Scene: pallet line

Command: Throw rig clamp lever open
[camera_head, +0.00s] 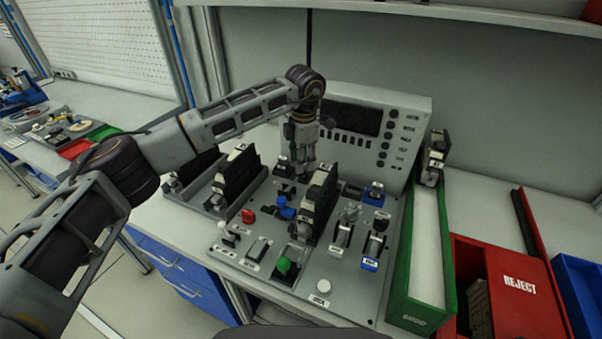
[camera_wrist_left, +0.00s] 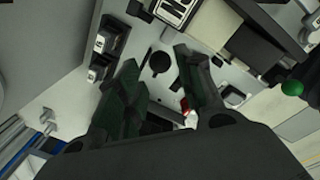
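The grey test rig panel (camera_head: 225,262) carries several small levers, switches and knobs. I cannot read their labels, so I cannot tell for sure which is the rig clamp lever. A blue-handled control (camera_head: 285,207) sits near the panel's middle. My left gripper (camera_head: 302,168) points down over the back of the panel, behind the black upright module (camera_head: 318,205). In the left wrist view its two dark green fingers (camera_wrist_left: 157,58) are spread, with a round black knob (camera_wrist_left: 160,63) showing between them. I see nothing held. The fingertips' contact with the panel is unclear.
A console with a dark screen (camera_head: 352,118) stands close behind the gripper. Another black module (camera_head: 238,180) is left of it. A green-walled tray (camera_head: 447,250) and a red REJECT bin (camera_head: 520,285) are at right. A green knob (camera_head: 284,265) is at the panel's front.

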